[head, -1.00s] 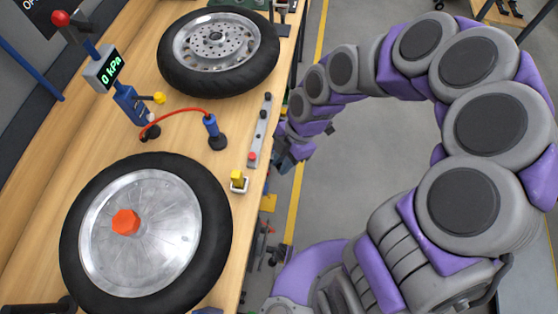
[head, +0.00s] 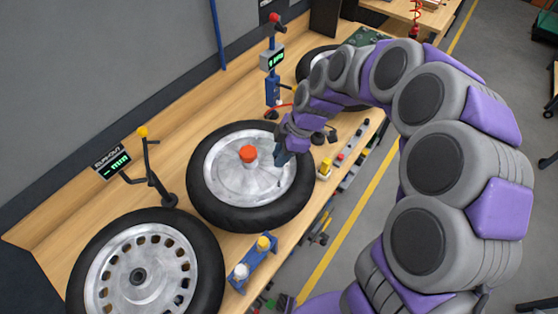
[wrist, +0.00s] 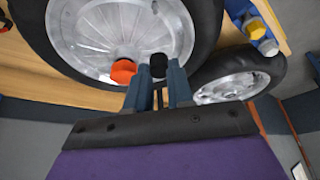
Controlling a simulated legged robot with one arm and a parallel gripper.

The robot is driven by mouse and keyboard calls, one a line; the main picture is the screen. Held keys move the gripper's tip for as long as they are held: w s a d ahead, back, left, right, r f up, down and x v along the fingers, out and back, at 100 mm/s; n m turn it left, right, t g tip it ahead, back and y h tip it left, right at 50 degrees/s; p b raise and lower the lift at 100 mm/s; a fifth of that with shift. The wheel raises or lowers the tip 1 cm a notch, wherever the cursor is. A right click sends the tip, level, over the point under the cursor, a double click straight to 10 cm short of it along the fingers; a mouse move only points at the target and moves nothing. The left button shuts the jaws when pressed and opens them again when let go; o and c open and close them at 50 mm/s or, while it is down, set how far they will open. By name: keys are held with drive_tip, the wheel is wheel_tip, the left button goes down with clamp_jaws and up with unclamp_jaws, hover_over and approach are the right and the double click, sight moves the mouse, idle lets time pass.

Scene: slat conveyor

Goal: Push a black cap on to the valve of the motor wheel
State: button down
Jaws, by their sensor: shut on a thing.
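The silver disc wheel (head: 222,190) with a black tyre lies flat on the bench, in the middle of the head view. A red-orange hexagonal hub (head: 249,154) stands at its centre. My gripper (head: 281,160) is over the right part of this wheel. In the wrist view my gripper (wrist: 158,80) is shut on a small black cap (wrist: 158,62) at its fingertips. The orange hub also shows there (wrist: 124,70), just left of the cap. I cannot make out the valve, nor tell whether the cap touches the wheel.
A slotted wheel (head: 105,265) lies at front left, beside a run-out display (head: 112,165). A pressure gauge post (head: 271,80) stands behind. A strip with small caps (head: 352,158) lies along the bench's right edge.

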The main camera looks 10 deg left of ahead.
drive_tip(key=shift+f+b, duration=0.55)
drive_tip(key=shift+f, duration=2.45)
wheel_tip(320, 180, down, 2)
drive_tip(key=shift+f+b, duration=0.15)
drive_tip(key=shift+b, duration=0.75)
drive_tip(key=shift+d+b, duration=0.4)
drive_tip(key=shift+b, duration=0.05)
drive_tip(key=shift+a+b, duration=0.2)
drive_tip(key=shift+b, duration=0.1)
drive_tip(key=shift+f+b, duration=0.45)
drive_tip(key=shift+f, duration=0.3)
